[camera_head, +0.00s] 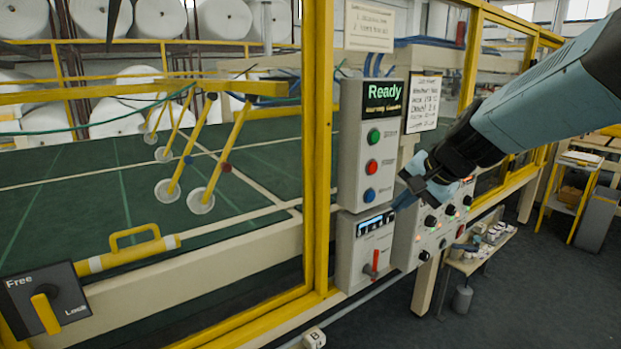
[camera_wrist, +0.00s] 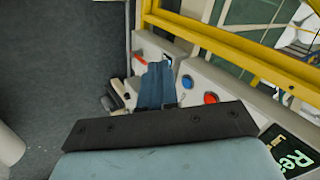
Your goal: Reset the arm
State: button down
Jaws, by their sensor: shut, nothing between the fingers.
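My gripper (camera_head: 408,197) is in front of the control boxes in the head view, at the end of my blue-grey arm coming from the upper right. Its blue fingers also show in the wrist view (camera_wrist: 156,86), side by side and shut, with nothing between them. The grey control box (camera_head: 349,150) with the "Ready" display and green, red and blue buttons is just left of it. A lower box (camera_head: 343,240) with a red lever (camera_head: 375,264) is below. In the wrist view the blue button (camera_wrist: 187,81) and red button (camera_wrist: 211,98) lie right of the fingers.
A yellow post (camera_head: 318,150) and frame stand left of the boxes. A Free/Lock switch (camera_head: 48,297) is at lower left. A panel with knobs (camera_head: 436,235) is partly behind my gripper. A small table (camera_head: 478,258) holds small items. The dark floor (camera_head: 540,300) at lower right is clear.

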jog(key=s+d+n+h, duration=0.2)
jog(key=s+n, duration=0.1)
jog(key=s, duration=0.5)
jog(key=s+d+r+n+h, duration=0.1)
jog(key=s+n, duration=0.3)
jog(key=s, duration=0.4)
jog(key=shift+d+g+h, duration=0.3)
jog(key=shift+d+h, duration=0.4)
jog(key=shift+d, duration=0.1)
jog(key=shift+s, duration=0.1)
dwell(1.7)
